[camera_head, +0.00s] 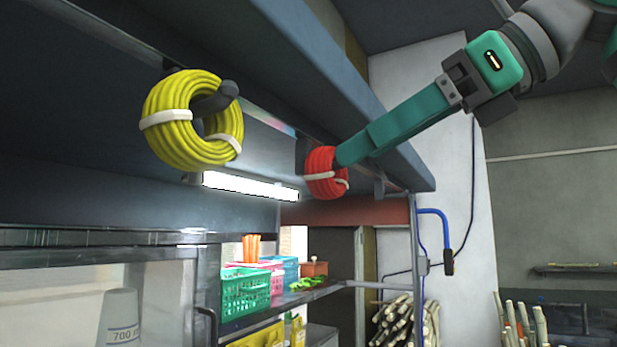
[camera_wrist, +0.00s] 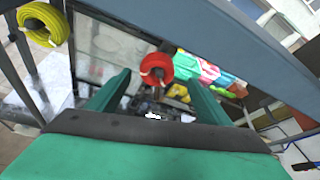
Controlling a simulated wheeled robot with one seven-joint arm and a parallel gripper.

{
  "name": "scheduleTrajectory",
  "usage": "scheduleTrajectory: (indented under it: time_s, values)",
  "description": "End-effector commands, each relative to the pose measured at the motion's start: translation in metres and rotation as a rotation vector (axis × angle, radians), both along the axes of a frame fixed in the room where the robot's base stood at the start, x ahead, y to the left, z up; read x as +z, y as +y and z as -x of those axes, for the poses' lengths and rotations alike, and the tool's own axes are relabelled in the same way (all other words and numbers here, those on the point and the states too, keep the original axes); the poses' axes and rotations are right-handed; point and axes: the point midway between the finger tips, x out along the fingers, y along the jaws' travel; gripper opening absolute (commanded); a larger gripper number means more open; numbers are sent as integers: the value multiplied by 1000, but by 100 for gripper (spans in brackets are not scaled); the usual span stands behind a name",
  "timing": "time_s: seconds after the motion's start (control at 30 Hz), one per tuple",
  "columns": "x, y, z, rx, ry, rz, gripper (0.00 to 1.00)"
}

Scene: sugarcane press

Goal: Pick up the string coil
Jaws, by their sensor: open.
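A red string coil (camera_head: 322,162) with white ties hangs beneath the dark overhead beam in the head view. A yellow string coil (camera_head: 165,110) with white ties hangs on a dark peg to its left. My gripper (camera_head: 346,156) reaches in from the upper right, its tip overlapping the red coil's right side in the picture. In the wrist view the red coil (camera_wrist: 156,59) shows between the two spread green fingers, near their tips (camera_wrist: 157,80). I cannot tell whether they touch it. The yellow coil (camera_wrist: 42,14) is at the top left there, outside the fingers.
The overhead beam (camera_head: 345,80) runs close above my gripper. A lit tube lamp (camera_head: 250,186) is below the coils. Open room lies right of the beam.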

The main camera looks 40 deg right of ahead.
Motion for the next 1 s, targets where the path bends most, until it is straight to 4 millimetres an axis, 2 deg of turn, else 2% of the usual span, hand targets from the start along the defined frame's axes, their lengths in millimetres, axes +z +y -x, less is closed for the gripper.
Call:
scheduleTrajectory:
  time_s: [0.33,0.57,0.83,1.0]
  values:
    - [-17,19,-47,22,0,-1,72]
    - [-22,21,-58,16,1,0,72]
    - [-33,30,-90,14,1,-1,72]
    - [-37,33,-99,13,0,-1,72]
